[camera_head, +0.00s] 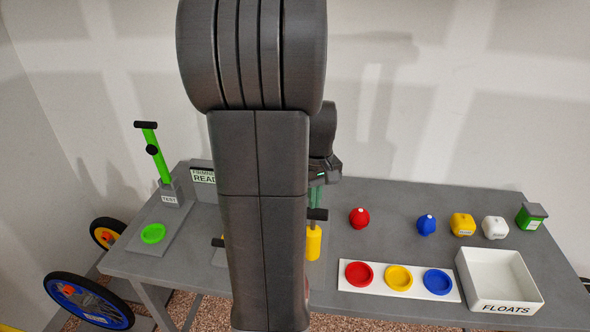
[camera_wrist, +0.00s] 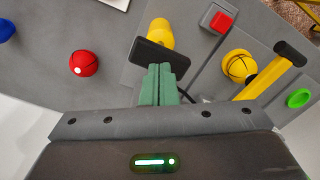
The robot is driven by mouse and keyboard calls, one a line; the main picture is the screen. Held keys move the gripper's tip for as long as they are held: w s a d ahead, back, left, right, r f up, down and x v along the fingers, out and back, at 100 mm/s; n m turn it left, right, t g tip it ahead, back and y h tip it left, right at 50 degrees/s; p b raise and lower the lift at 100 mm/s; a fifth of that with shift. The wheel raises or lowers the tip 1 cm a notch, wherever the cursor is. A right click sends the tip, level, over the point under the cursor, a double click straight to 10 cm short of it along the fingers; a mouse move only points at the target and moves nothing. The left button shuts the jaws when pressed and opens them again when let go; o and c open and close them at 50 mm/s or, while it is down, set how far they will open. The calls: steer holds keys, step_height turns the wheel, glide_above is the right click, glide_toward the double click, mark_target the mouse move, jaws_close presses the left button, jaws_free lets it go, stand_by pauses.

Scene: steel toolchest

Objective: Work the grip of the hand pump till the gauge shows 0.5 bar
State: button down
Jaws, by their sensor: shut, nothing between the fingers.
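The hand pump has a yellow barrel (camera_head: 313,245) and a black crossbar grip (camera_head: 318,214); part of it is behind my arm in the head view. In the wrist view the yellow barrel (camera_wrist: 160,33) shows beyond the black grip (camera_wrist: 150,53). My gripper (camera_wrist: 161,70) has its green fingers shut together with nothing between them. The fingertips overlap the near edge of the grip in that view; I cannot tell whether they touch it. In the head view my gripper (camera_head: 315,203) is just above the grip. No gauge reading is visible.
A sign (camera_head: 203,174) is partly hidden by my arm.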

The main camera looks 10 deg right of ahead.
steer(key=shift+f, duration=0.2)
steer(key=shift+f+b, duration=1.9)
steer(key=shift+f, duration=0.65)
steer(key=shift+r+p, duration=2.4)
steer(key=shift+r, duration=0.45)
steer(key=shift+f, duration=0.1)
